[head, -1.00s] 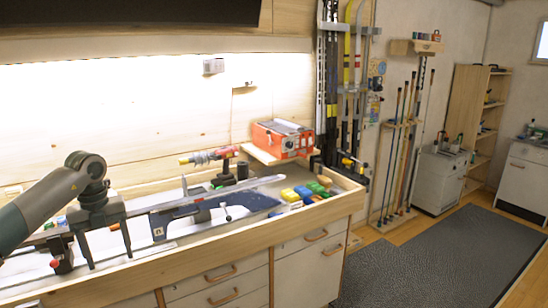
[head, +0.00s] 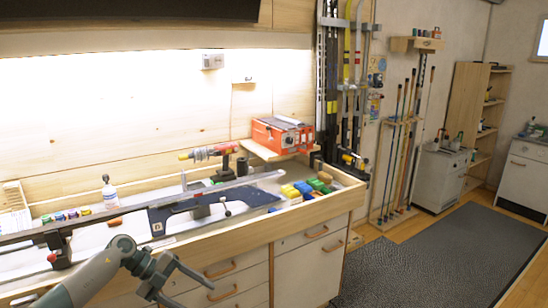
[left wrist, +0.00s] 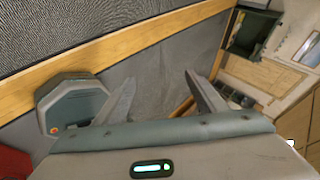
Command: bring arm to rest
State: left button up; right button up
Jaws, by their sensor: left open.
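My left gripper (head: 182,283) is low at the front of the wax bench (head: 215,245), before its drawers. Its two fingers are spread and nothing is between them. The left wrist view also shows its open fingers (left wrist: 165,98) with only a grey surface behind them. My right gripper is in neither view. A long ski (head: 130,213) lies along the bench on its supports, behind and above my left gripper and apart from it.
Colored wax blocks (head: 305,190) lie at the bench's right end. The floor mat (head: 440,262) at right is clear.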

pick_arm(q)
jog(key=d+f+n+t+h+b, duration=0.4)
jog(key=f+n+t, duration=0.45)
jog(key=f, duration=1.05)
jog(key=s+a+f+n+t+y, duration=0.1)
jog(key=s+a+f+n+y, duration=0.25)
jog(key=f, duration=0.55)
jog(key=s+a+f+n+y, duration=0.1)
jog(key=s+f+n+y, duration=0.2)
jog(key=s+f+n, duration=0.35)
jog(key=s+a+f+n+t+y, duration=0.1)
jog(key=s+a+f+n+y, duration=0.15)
jog(key=s+f, duration=0.65)
jog(key=s+a+f+n+g+y+b, duration=0.2)
jog(key=s+f+n+g+y, duration=0.25)
jog(key=s+f, duration=1.5)
jog(key=s+f+n+g, duration=0.1)
jog(key=s+f+g, duration=0.1)
jog(key=s, duration=1)
jog(key=s+d+f+n+g+b, duration=0.1)
jog(key=s+f+g, duration=0.2)
jog(key=s, duration=1)
jog(key=shift+s+d+f+g, duration=0.2)
jog(key=shift+f+g, duration=0.05)
jog(key=shift+g, duration=0.05)
